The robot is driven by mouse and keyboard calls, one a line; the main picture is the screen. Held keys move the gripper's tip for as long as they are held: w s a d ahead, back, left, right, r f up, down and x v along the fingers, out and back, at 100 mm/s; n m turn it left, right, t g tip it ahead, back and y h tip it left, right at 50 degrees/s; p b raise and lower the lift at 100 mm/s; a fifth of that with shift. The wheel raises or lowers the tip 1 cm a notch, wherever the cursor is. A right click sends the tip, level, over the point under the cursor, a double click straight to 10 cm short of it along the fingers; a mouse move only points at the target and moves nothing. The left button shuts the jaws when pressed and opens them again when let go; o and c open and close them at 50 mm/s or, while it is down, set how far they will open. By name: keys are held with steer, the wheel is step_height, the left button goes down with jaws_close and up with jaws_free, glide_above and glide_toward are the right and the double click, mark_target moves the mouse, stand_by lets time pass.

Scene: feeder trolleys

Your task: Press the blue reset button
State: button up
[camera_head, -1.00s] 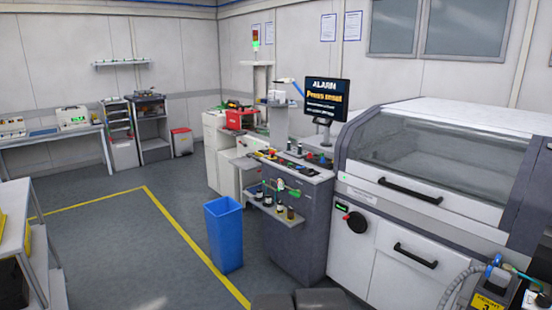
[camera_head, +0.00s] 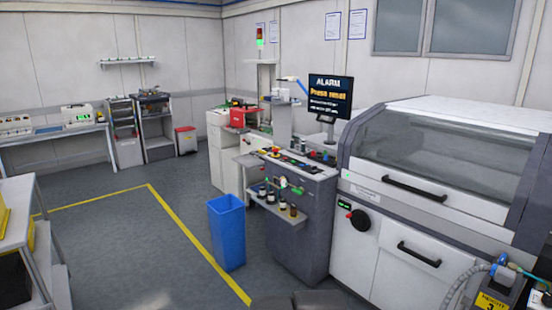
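The control console (camera_head: 299,227) stands in the middle of the view, a dark grey cabinet with a sloped top panel. Several small buttons (camera_head: 276,150) in red, yellow, green and black sit on that panel. They are too small for me to tell for sure which one is the blue reset button. A monitor (camera_head: 330,97) above the console reads "ALARM" and "Press reset", with smaller lines below that I cannot read. My gripper is not in view.
A blue bin (camera_head: 227,233) stands on the floor left of the console. A shelf with small bottles (camera_head: 275,210) juts from the console's left side. A large white machine (camera_head: 400,250) adjoins on the right. Yellow-lined floor (camera_head: 130,235) lies open to the left.

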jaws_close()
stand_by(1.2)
